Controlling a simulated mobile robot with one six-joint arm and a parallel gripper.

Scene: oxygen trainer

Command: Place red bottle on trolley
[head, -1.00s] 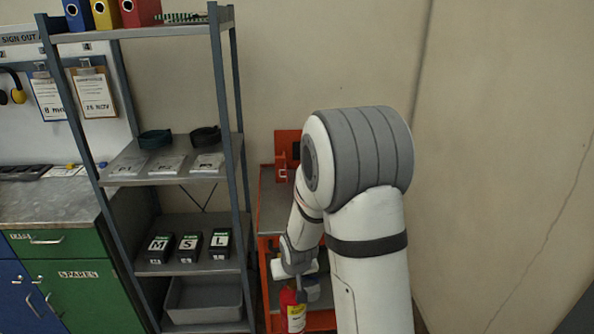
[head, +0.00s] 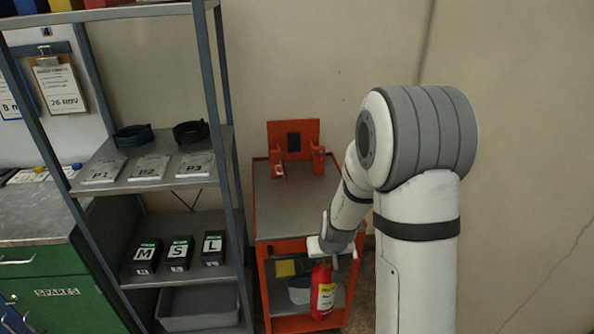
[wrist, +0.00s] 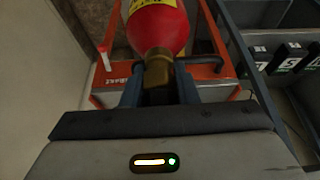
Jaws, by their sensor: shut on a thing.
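The red bottle (head: 322,292) has a yellow label and hangs from my gripper (head: 335,259) in front of the trolley. In the wrist view my gripper (wrist: 158,88) is shut on the bottle's brass-coloured neck, and the red body (wrist: 158,28) extends beyond the fingers. The orange trolley (head: 283,210) has a bare grey top and a lower shelf. An upright orange bracket panel stands at its back. In the head view the bottle is below the level of the trolley top and overlaps the lower shelf. I cannot tell whether it touches the trolley.
On the trolley's lower shelf are a yellow item (head: 285,268) and a grey item (head: 299,290). A metal shelf rack (head: 230,150) stands close on the left, with black M, S, L boxes (head: 180,253) and a grey bin (head: 198,308). A wall lies behind and right.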

